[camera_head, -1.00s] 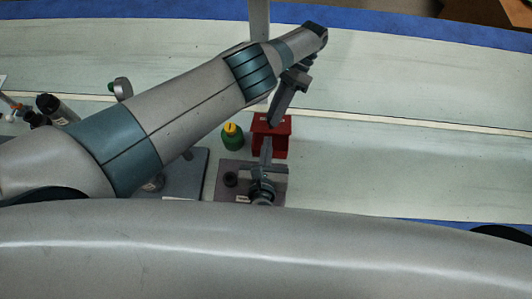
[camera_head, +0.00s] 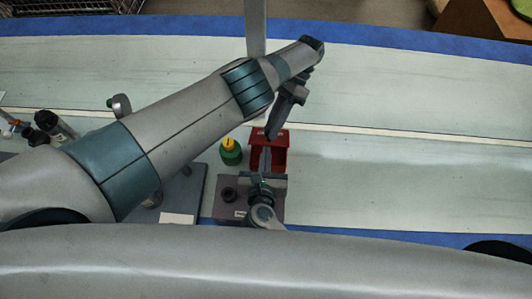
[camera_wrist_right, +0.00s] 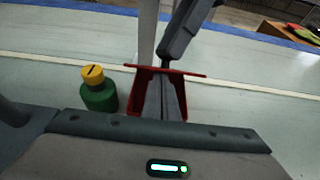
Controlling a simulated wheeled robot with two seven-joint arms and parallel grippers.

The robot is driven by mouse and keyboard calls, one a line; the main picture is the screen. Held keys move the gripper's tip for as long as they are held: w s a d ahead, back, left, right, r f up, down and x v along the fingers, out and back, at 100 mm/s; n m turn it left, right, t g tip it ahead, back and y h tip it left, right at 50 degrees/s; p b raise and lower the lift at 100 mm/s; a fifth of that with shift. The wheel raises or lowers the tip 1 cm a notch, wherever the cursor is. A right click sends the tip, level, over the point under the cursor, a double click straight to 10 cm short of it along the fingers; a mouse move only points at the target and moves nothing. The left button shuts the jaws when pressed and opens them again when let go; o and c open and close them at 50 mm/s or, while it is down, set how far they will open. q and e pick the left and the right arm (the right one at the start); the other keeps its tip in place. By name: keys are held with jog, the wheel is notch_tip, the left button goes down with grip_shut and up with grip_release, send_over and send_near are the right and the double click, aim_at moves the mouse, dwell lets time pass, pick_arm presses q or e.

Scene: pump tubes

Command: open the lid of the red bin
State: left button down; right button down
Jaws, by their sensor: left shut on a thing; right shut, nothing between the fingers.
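The red bin (camera_head: 281,160) stands on the pale bench near the middle of the head view. It also shows in the right wrist view (camera_wrist_right: 196,103), where its thin red lid (camera_wrist_right: 194,74) spans the top. My left gripper (camera_head: 271,134) reaches down from the back right and is shut at the lid's edge, its tip hiding the contact. It is also at the lid in the right wrist view (camera_wrist_right: 165,64). My right gripper (camera_head: 264,153) is shut and empty, its fingers reaching in front of the bin's middle. Whether they touch the bin is unclear.
A green bottle with a yellow cap (camera_head: 231,152) stands close left of the bin. A labelled dark plate (camera_head: 225,210) lies in front, partly under my right wrist. A grey post (camera_head: 255,28) rises behind. The bench right of the bin is clear.

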pick_arm(q)
jog(key=c, duration=1.5)
grip_release()
jog(key=shift+s+f, duration=0.3)
jog(key=shift+s, duration=0.05)
jog(key=shift+o, duration=0.2)
